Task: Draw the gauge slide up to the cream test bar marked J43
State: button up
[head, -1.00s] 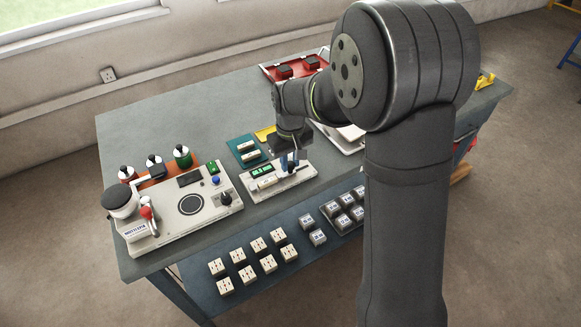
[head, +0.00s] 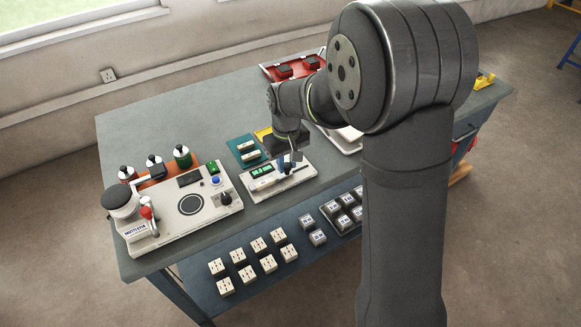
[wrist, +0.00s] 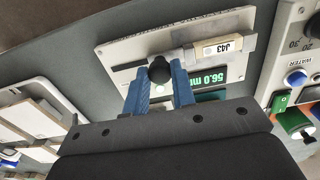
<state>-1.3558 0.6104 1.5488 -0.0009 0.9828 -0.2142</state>
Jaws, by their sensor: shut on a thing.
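The gauge (head: 250,193) is a pale plate on the bench with a lit green display, which reads 56.0 mm upside down in the wrist view (wrist: 208,79). The cream test bar marked J43 (wrist: 222,47) lies on the gauge along one edge. The gauge slide carries a round black knob (wrist: 159,70). My gripper (wrist: 163,82) has its blue fingers on either side of this knob and is shut on it. The slide's dark jaw (wrist: 189,57) is close to the bar's left end in the wrist view; I cannot tell whether they touch.
A tester (head: 165,219) with a red-knobbed lever stands left of the gauge. A teal mat (head: 236,143) with cream bars lies behind it. A red tray (head: 270,72) is at the back.

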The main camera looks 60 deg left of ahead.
aim_at(287, 165)
jog(key=shift+s+r, duration=0.1)
dwell(0.7)
jog(key=o, duration=0.8)
jog(key=shift+r, duration=2.95)
jog(key=shift+f, duration=3.05)
